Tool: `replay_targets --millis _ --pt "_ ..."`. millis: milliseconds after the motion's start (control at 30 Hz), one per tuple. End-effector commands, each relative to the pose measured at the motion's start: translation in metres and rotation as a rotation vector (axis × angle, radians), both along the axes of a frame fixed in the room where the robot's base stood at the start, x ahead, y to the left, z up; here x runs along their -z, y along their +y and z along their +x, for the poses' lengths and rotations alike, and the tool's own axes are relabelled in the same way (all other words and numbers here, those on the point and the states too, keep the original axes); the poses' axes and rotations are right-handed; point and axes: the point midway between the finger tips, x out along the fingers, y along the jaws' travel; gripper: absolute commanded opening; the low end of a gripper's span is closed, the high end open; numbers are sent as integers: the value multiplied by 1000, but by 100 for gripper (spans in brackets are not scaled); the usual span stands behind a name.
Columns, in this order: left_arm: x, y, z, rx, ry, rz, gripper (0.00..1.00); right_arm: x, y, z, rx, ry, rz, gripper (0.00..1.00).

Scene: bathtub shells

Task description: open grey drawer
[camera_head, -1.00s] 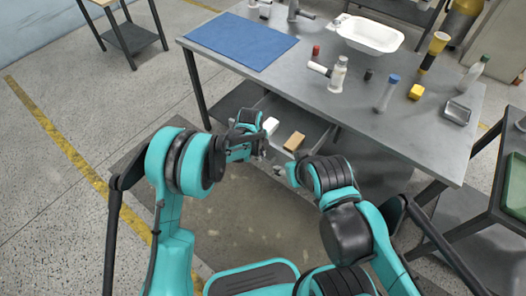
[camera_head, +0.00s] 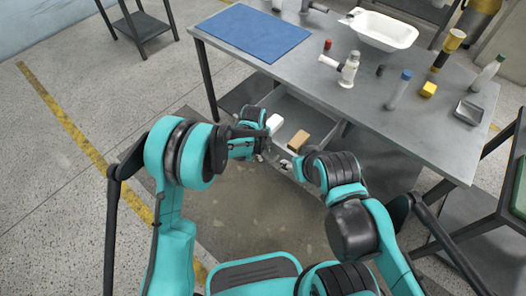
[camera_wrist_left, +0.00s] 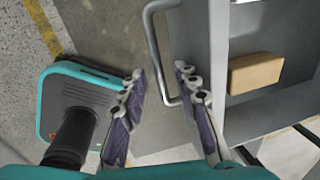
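The grey drawer (camera_head: 287,107) is pulled out from under the grey table, and its inside shows. In the left wrist view, its front panel (camera_wrist_left: 217,60) and metal bar handle (camera_wrist_left: 153,42) show. My left gripper (camera_head: 264,150) is at the drawer front. In the left wrist view, its two fingers (camera_wrist_left: 159,75) are apart, with the handle between them in the picture; I cannot tell if they touch it. My right gripper (camera_head: 297,170) is near the drawer's front right, mostly hidden by its own arm.
Inside the drawer are a brown box (camera_head: 298,141) and a white item (camera_head: 275,124). On the table (camera_head: 345,100) are a blue mat (camera_head: 255,33), a white basin (camera_head: 383,29) and several bottles. A side table (camera_head: 455,215) stands at right.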

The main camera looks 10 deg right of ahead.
Motion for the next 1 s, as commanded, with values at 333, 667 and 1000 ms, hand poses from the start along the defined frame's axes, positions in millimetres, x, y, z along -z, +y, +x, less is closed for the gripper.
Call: replay_targets --millis 333,667,1000 --pt "-23 3 -3 0 1 -1 31 0 0 0 0 0 0 49" --pt "-91 13 -11 0 0 0 31 0 0 0 0 0 0 49" --pt "-118 17 -14 0 0 0 31 0 0 0 0 0 0 49"
